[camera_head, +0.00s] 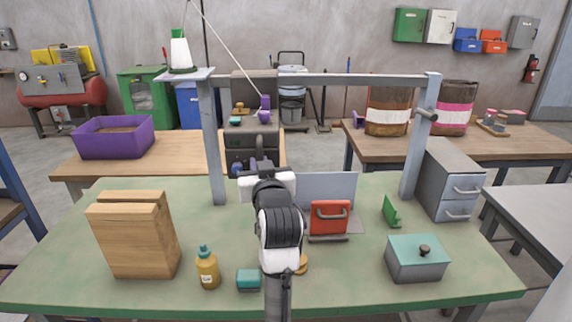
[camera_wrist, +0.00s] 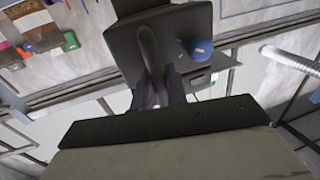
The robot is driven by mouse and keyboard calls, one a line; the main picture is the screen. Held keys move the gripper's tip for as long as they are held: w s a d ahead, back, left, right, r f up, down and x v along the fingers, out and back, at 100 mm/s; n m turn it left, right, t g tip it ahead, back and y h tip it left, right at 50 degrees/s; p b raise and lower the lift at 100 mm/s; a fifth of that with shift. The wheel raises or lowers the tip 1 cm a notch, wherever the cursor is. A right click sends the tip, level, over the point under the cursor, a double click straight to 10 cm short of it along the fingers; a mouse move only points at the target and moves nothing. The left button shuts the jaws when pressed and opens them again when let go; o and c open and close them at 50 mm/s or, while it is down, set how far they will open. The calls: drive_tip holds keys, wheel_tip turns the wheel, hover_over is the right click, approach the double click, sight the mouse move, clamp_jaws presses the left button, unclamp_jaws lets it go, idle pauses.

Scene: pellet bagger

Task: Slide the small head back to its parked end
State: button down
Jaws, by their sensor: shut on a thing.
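The small head (camera_head: 252,145) is a dark grey boxy unit near the left part of the overhead beam (camera_head: 330,80), just right of the left post. A pale thread runs to it from a white cone spool (camera_head: 180,52). In the wrist view, the head's dark body (camera_wrist: 195,25) carries a curved handle (camera_wrist: 150,48) and a round blue knob (camera_wrist: 200,50). My gripper (camera_wrist: 160,92) is shut on the handle. In the head view, my gripper (camera_head: 260,165) is at the head's lower front, and my arm hides part of it. How the head joins the beam is unclear.
The right post (camera_head: 418,140) bears a peg. Beneath the beam, right of the head, there is open space.

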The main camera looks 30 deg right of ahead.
sight(240, 158)
drive_tip(key=shift+w+a, duration=0.55)
drive_tip(key=shift+a, duration=0.4)
drive_tip(key=shift+w+a, duration=0.55)
drive_tip(key=shift+a, duration=0.35)
drive_tip(key=c, duration=1.5)
unclamp_jaws()
drive_tip(key=shift+s, duration=0.1)
